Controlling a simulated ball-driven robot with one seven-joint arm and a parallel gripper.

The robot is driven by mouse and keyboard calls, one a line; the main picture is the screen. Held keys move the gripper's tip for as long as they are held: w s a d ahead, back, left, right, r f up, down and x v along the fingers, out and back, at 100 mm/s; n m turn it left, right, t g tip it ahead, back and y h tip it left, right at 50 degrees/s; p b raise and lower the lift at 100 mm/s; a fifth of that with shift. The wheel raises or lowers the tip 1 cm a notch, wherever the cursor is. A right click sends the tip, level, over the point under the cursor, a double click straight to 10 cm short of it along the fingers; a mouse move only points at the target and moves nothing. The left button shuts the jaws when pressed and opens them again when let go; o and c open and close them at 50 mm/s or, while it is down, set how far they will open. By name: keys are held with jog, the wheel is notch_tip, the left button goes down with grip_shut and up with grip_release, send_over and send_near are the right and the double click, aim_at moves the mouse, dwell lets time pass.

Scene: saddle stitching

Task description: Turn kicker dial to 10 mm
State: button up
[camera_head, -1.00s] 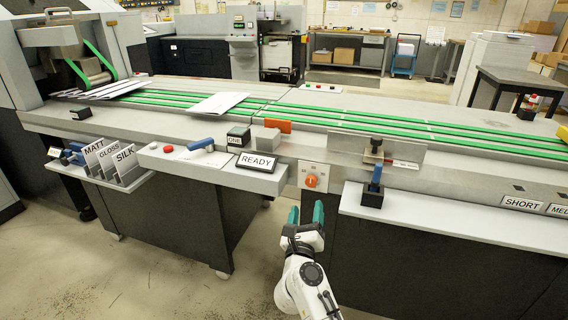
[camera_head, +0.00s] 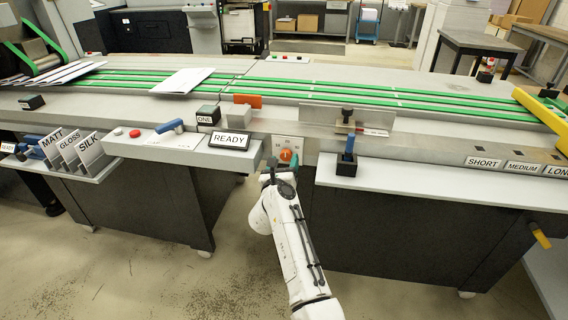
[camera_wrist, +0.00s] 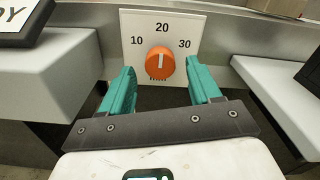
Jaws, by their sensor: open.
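The kicker dial (camera_wrist: 160,63) is an orange round knob on a white plate (camera_wrist: 187,26) marked 10, 20 and 30. Its white pointer line points straight up, toward 20. The dial also shows in the head view (camera_head: 286,155), on the front of the machine. My gripper (camera_wrist: 162,85) is open, with one teal finger on each side below the dial in the wrist view. The dial appears between and beyond the fingertips; I cannot tell whether they touch it. In the head view my gripper (camera_head: 282,165) is just below the dial.
The READY sign (camera_head: 230,140) stands on a ledge left of the dial. A blue-handled tool in a black block (camera_head: 346,166) stands on the shelf to the right. Ledges (camera_wrist: 55,75) flank the dial on both sides, with a gap between them.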

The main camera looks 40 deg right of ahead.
jog(key=shift+w+d, duration=0.2)
jog(key=shift+d, duration=0.15)
jog(key=shift+c, duration=0.2)
jog(key=c, duration=1)
